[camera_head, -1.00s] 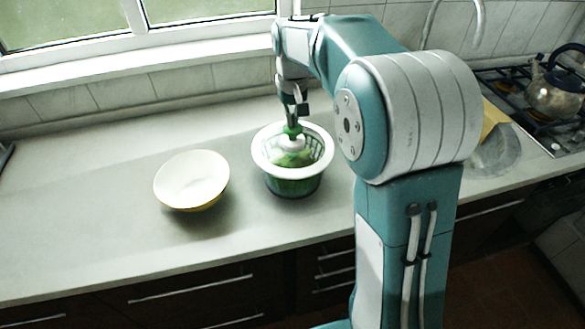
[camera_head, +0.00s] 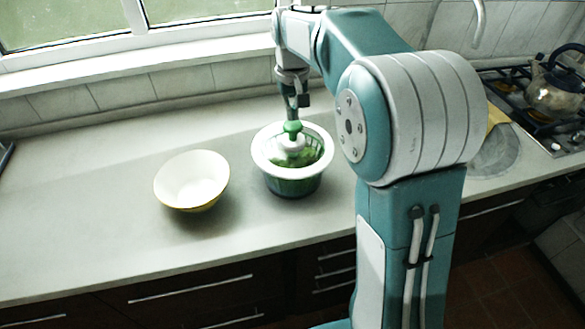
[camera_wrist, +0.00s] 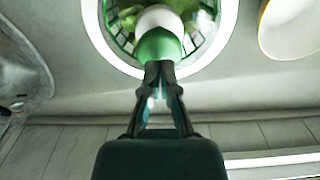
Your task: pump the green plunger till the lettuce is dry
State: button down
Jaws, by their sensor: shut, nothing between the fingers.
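The salad spinner (camera_head: 265,165) has a white rim and a dark green see-through bowl, and stands upright on the counter. Its green plunger (camera_head: 292,128) rises from a white hub in the middle. Green lettuce (camera_head: 312,157) shows inside, and also in the wrist view (camera_wrist: 205,20). My gripper (camera_wrist: 158,66) is shut and empty. Its tips are at the green plunger's top (camera_wrist: 158,45) in the wrist view; whether they touch it I cannot tell. In the head view my gripper (camera_head: 292,117) is right above the plunger.
A white bowl (camera_head: 190,182) with a yellowish outside stands left of the spinner. A kettle (camera_head: 555,85) sits on the stove (camera_head: 515,95) at the far right. The sink (camera_head: 493,155) is partly behind my arm.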

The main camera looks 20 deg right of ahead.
jog(key=shift+r, duration=0.1)
notch_tip(320, 180, up, 7)
dwell(0.7)
dwell(0.4)
jog(key=s+f+t, duration=0.2)
jog(key=s, duration=1.2)
jog(key=s+f+t, duration=0.3)
jog(key=s, duration=1)
jog(key=shift+s+f+t, duration=0.25)
jog(key=shift+s+t, duration=0.05)
jog(key=shift+s, duration=0.05)
dwell(3.4)
